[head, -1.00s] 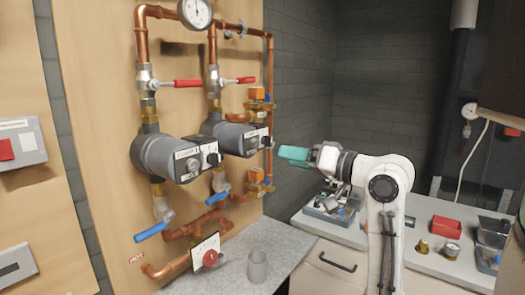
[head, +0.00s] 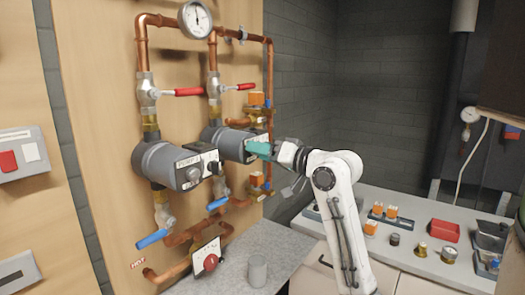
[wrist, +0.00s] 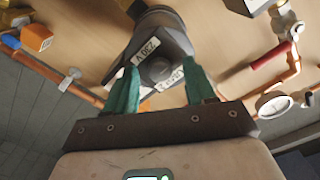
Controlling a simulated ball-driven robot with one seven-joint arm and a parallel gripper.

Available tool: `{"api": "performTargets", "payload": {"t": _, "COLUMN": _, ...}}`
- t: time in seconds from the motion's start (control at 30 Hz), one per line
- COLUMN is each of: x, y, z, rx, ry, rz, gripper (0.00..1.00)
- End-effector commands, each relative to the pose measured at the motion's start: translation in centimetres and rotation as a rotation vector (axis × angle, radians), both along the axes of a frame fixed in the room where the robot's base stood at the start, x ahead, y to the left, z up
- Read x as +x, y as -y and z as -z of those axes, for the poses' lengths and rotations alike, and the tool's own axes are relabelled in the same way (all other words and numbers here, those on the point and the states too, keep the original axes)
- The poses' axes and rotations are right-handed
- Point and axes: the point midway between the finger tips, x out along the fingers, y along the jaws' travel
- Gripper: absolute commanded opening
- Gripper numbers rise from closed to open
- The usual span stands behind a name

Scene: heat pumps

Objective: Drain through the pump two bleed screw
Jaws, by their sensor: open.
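Two grey pumps hang in copper pipework on a wooden panel. The nearer pump (head: 165,165) is at the left; the farther pump (head: 222,140) is to its right, and I take it as pump two. My gripper (head: 257,148) is at the farther pump's front face in the head view. In the wrist view, my open green fingers (wrist: 161,82) stand on either side of a round dark knob (wrist: 157,69) on a pump face (wrist: 165,45) with white labels. Nothing is held. I cannot tell whether the fingertips touch the face, or whether the knob is the bleed screw.
A grey cup (head: 257,270) stands on the grey counter (head: 225,285) below the pumps. Red valve levers (head: 189,92) are above them and blue levers (head: 153,238) below. A gauge (head: 195,18) tops the pipes.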

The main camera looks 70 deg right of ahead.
Motion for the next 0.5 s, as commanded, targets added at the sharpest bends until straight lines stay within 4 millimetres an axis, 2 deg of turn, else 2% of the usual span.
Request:
{"api": "performTargets", "payload": {"t": 0.23, "x": 0.08, "y": 0.02, "z": 0.01, "rx": 0.000, "ry": 0.000, "rz": 0.000, "gripper": 0.55}}
{"api": "performTargets", "payload": {"t": 0.5, "x": 0.05, "y": 0.01, "z": 0.01, "rx": 0.000, "ry": 0.001, "rz": 0.001, "gripper": 0.30}}
